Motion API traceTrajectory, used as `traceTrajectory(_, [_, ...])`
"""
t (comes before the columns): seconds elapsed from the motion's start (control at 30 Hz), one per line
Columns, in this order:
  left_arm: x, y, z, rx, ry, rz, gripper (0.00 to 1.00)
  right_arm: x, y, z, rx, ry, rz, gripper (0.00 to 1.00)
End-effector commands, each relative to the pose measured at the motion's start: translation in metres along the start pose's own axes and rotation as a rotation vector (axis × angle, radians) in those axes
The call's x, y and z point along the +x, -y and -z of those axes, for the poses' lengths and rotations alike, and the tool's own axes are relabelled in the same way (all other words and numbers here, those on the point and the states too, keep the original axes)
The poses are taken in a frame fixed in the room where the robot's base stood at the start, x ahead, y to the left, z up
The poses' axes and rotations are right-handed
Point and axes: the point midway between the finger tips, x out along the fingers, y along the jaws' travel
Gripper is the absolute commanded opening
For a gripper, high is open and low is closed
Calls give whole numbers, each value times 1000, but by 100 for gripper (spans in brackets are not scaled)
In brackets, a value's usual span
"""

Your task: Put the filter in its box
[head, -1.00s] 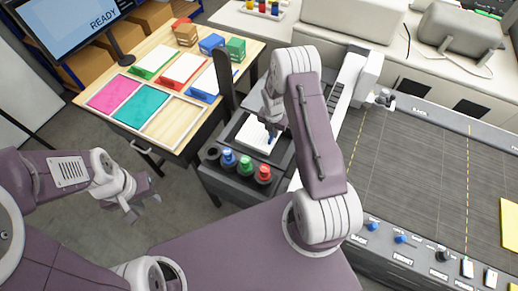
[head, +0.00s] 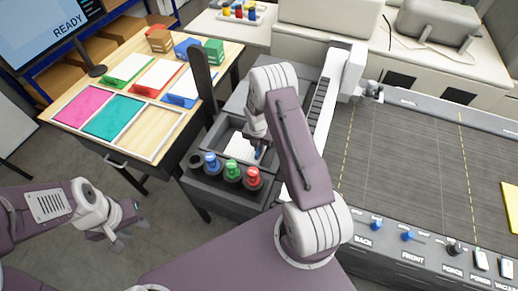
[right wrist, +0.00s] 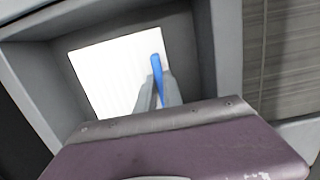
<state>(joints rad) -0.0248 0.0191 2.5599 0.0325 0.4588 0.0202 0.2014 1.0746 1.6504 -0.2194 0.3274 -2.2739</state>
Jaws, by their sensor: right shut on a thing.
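The filter (head: 239,147) looks like a white, finely ribbed panel with a blue tab. It is within the walls of the dark grey box (head: 226,160); how deep it sits cannot be told. In the right wrist view the filter (right wrist: 112,75) fills much of the opening of the box (right wrist: 202,50). My right gripper (head: 258,152) is shut on the filter's blue tab; the fingers (right wrist: 158,95) meet around it near the panel's right side. My left gripper (head: 126,226) is open and empty, low at the left over the floor.
Blue, green and red knobs (head: 232,170) stand along the box's front. A dark upright post (head: 201,75) rises at its left. A wooden table (head: 165,130) with coloured trays is further left. A wide dark machine bed (head: 420,150) lies right.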

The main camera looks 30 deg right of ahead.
Motion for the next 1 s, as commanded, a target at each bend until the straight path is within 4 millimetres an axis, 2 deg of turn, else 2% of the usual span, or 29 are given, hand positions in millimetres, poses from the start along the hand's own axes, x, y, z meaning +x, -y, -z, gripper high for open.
traceTrajectory(0.07, [2,0,0,0,0,0,33,3,0,0,0,1,-1,0])
traceTrajectory(0.1, [1,0,0,0,0,0,33,2,0,0,0,0,0,19])
traceTrajectory(0.17, [1,0,0,0,0,0,33,2,0,0,0,0,0,32])
traceTrajectory(0.47, [1,0,0,0,0,0,33,2,0,0,0,0,0,32])
traceTrajectory(0.57, [-4,0,0,0,0,0,33,-4,0,0,0,0,0,32])
traceTrajectory(0.77, [-35,-1,4,0,0,0,33,-38,0,-1,0,0,0,32])
traceTrajectory(1.0, [-93,-2,10,0,0,0,33,-100,0,-2,0,0,-1,32])
